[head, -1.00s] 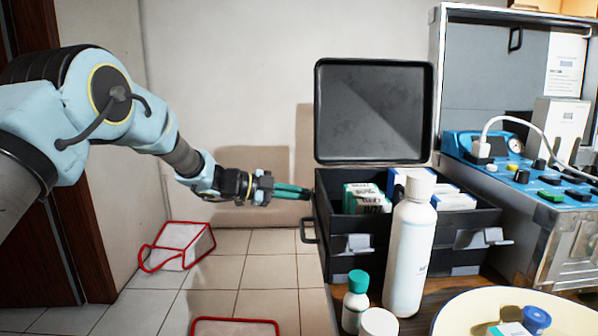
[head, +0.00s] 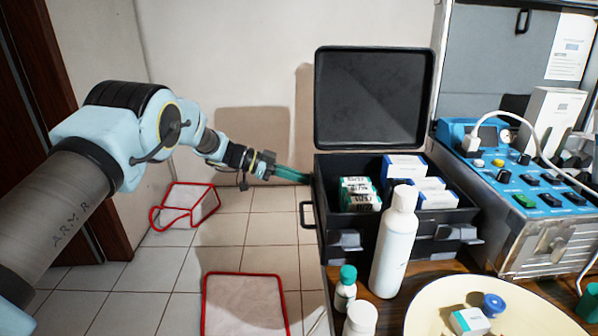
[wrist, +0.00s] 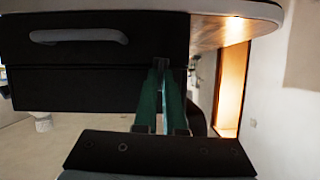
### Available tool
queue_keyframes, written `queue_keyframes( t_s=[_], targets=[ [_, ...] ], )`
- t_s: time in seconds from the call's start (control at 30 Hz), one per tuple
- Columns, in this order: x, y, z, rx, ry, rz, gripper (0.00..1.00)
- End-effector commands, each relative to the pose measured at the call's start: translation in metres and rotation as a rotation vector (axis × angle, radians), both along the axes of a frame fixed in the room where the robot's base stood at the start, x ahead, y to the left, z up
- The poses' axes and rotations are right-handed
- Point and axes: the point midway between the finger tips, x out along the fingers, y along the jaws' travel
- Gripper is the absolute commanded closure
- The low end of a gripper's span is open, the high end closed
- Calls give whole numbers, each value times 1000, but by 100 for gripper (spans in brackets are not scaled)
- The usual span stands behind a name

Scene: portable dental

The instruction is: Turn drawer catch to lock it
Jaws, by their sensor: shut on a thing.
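The black case (head: 390,228) with its lid raised stands at the table's left end. My gripper (head: 303,178) reaches its left side from the left, near the back corner, below the top rim. In the wrist view my gripper's green fingers (wrist: 160,80) are close together, their tips at the case's dark side (wrist: 85,85). They are shut on a small part there, apparently the drawer catch; the fingers mostly hide it, and its turn angle cannot be told. Grey latches (head: 347,240) show on the case front.
A white bottle (head: 396,245) and a teal-capped bottle (head: 345,290) stand before the case. A cream basin (head: 425,318) is at front right, a blue control unit (head: 520,180) at right. Red-edged white bags (head: 245,305) lie on the floor. A handle (head: 308,214) protrudes from the case's left side.

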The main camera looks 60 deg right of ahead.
Motion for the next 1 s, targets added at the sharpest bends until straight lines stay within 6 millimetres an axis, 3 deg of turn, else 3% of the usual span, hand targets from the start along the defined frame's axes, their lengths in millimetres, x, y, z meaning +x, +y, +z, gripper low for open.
queue_keyframes(
  t_s=[0.73, 0.77, 1.0],
  targets=[
    [0, 0, -2, 76, 47, -1, 100],
    [0, 0, -2, 76, 47, -1, 89],
    [0, 0, -1, 72, 46, 0, 62]
  ],
)
